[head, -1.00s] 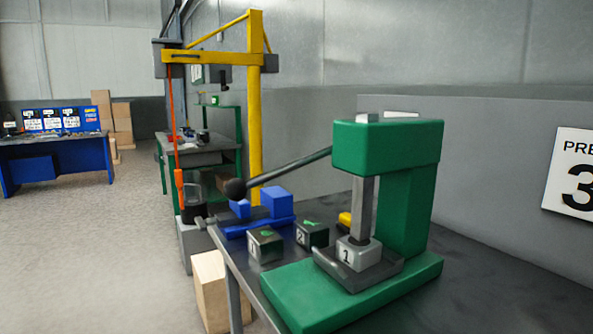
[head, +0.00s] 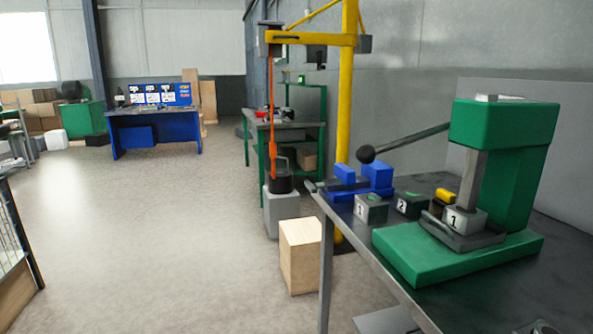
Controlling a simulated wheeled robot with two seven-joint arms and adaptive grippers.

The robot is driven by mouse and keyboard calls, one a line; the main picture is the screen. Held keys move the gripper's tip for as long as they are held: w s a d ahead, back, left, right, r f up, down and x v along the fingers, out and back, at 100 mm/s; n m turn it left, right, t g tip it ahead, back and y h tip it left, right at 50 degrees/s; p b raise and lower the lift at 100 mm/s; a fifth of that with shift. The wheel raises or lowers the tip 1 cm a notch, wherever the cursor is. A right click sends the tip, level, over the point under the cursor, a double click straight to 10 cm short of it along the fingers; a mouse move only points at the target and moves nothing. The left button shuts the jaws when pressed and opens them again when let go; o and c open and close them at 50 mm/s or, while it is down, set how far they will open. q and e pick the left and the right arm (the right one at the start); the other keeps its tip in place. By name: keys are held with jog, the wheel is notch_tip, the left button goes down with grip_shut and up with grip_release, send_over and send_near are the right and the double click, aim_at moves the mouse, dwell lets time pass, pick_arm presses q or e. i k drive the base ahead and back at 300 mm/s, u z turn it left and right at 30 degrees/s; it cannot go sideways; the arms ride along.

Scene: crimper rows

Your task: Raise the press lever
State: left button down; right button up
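The green press (head: 507,128) stands on the dark workbench (head: 480,289) at the right of the head view. Its dark lever (head: 415,136) reaches out to the left from the press head and slopes down to a black ball knob (head: 366,154). The grey ram (head: 470,179) is down, its lower end at a grey block marked 1 (head: 463,220) in the dark tray on the press base.
A wooden box (head: 301,256) stands on the floor beside the bench. A yellow hoist (head: 349,100) rises behind. The floor at left is open.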

aim_at(366, 154)
jog(key=u, duration=0.85)
jog(key=i, duration=0.7)
jog(key=z, duration=0.55)
